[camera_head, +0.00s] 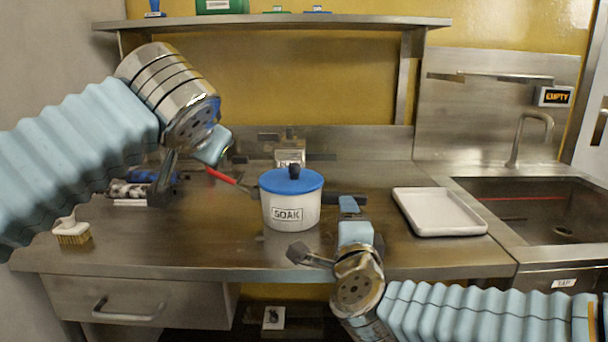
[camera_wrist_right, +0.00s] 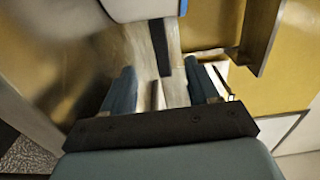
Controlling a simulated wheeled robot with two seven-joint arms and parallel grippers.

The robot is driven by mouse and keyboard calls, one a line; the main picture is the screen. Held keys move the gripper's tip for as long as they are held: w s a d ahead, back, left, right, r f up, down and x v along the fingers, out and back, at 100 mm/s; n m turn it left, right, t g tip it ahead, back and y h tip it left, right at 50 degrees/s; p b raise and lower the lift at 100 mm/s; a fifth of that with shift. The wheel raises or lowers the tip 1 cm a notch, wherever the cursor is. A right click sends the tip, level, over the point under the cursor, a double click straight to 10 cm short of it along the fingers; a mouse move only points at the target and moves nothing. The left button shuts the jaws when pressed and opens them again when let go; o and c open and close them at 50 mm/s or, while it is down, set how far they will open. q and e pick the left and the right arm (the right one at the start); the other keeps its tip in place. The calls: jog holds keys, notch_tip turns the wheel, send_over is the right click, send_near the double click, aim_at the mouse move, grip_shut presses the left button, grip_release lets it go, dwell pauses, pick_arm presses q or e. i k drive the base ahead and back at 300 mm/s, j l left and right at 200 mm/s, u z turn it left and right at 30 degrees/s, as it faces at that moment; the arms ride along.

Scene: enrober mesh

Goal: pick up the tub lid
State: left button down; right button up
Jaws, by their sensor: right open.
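The tub lid (camera_head: 291,181) is blue with a black knob (camera_head: 294,171). It sits on a white tub (camera_head: 290,211) labelled SOAK, which stands upright in the middle of the steel bench. My right gripper (camera_head: 349,205) is just right of the tub, apart from the lid. In the right wrist view its two blue fingers (camera_wrist_right: 164,80) are spread with nothing between them, and part of the white tub (camera_wrist_right: 140,8) shows at the top edge. My left gripper (camera_head: 212,148) hangs above the bench, left of the tub; its jaw opening is not clear.
A white tray (camera_head: 440,211) lies to the right, before the sink (camera_head: 540,212). A red-handled item (camera_head: 221,176) lies between my left gripper and the tub. A shelf (camera_head: 280,21) spans the back.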

aim_at(291, 175)
jog(key=k, duration=1)
